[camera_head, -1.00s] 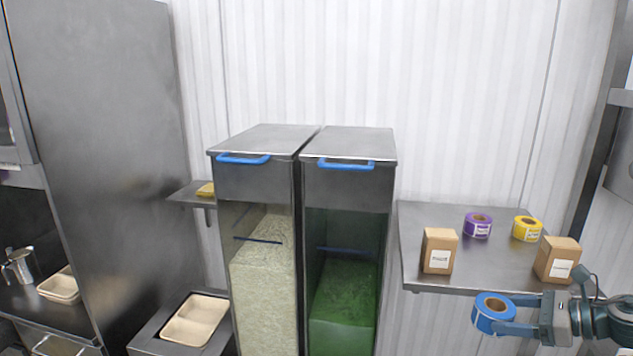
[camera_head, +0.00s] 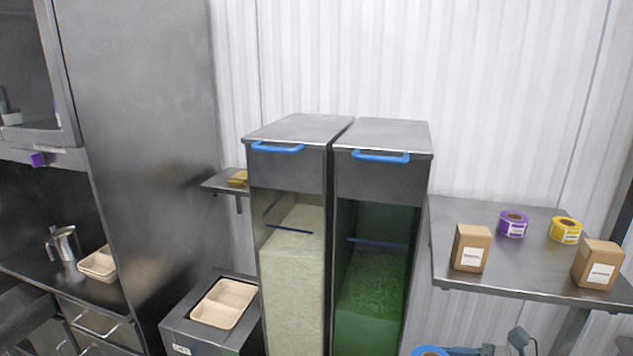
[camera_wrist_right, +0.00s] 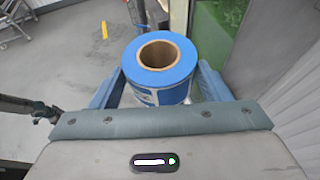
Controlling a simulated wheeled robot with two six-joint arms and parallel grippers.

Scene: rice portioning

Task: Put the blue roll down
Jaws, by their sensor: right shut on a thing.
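The blue roll (camera_wrist_right: 140,78) stands upright between the two fingers of my right gripper (camera_wrist_right: 160,92) in the right wrist view, its brown core facing up. The fingers press on its sides. In the head view only the top of the blue roll (camera_head: 430,351) shows at the bottom edge, with part of my right gripper (camera_head: 462,351) beside it. They are below and in front of the right metal shelf (camera_head: 455,270). My left gripper is in neither view.
The shelf holds a purple roll (camera_head: 513,225), a yellow roll (camera_head: 566,231) and two brown boxes, one at the left (camera_head: 471,249) and one at the right (camera_head: 597,264). Two tall bins with blue handles (camera_head: 380,156) stand left of it. The shelf's front middle is clear.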

